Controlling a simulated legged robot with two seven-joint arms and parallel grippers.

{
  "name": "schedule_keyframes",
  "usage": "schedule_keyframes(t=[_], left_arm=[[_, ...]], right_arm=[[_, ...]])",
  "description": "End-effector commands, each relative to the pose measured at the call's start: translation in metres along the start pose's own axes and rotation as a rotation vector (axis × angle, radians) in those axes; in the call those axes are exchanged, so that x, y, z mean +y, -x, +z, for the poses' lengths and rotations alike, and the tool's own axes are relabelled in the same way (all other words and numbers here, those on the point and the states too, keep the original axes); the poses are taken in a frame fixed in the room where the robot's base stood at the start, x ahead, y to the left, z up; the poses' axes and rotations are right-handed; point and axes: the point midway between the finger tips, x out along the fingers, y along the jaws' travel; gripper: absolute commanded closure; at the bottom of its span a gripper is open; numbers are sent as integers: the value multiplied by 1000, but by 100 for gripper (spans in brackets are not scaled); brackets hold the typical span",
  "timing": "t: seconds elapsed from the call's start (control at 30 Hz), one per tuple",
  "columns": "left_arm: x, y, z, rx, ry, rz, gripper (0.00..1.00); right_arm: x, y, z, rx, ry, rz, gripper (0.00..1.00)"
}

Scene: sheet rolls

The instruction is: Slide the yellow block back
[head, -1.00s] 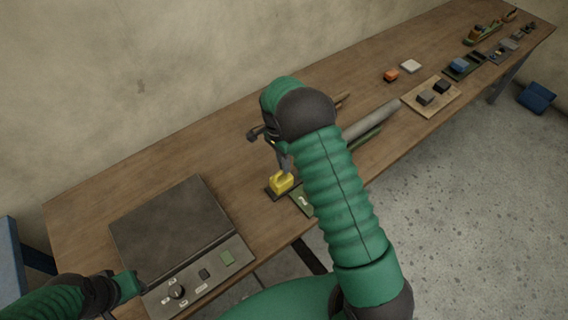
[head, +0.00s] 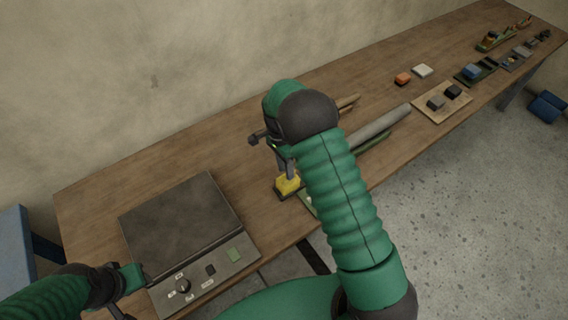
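The yellow block (head: 289,185) sits on a small dark base (head: 280,193) near the front edge of the table, right of the grey-topped device. My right gripper (head: 288,174) points down from above and its fingers meet the top of the block. Whether the fingers are spread or closed on the block is too small to tell. My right forearm covers the area just right of the block. My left gripper (head: 140,281) is at the device's lower left corner, away from the block; its fingers are not clear.
The device (head: 180,222) with a knob and buttons lies on the left of the wooden table (head: 95,215). A grey roll (head: 382,126) lies right of my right arm. A board (head: 420,104) with dark blocks and several small items are farther right. Table behind the block is clear.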

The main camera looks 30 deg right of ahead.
Motion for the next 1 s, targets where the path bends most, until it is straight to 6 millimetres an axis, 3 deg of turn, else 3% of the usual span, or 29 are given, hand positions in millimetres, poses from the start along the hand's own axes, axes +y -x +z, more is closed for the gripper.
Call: schedule_keyframes(t=[0.17, 0.6, 0.8, 1.0], left_arm=[[0, -2, 0, 0, 0, 0, 64], [0, -5, 1, 0, 0, 0, 64], [0, -4, 1, 0, 0, 0, 64], [0, -4, 1, 0, -1, 0, 64]], right_arm=[[-2, 24, 0, 2, 1, -4, 67], [-4, 145, 6, 6, 1, -1, 67], [-4, 166, 7, 5, 0, 3, 67], [-4, 168, 7, 5, 0, 3, 67]])
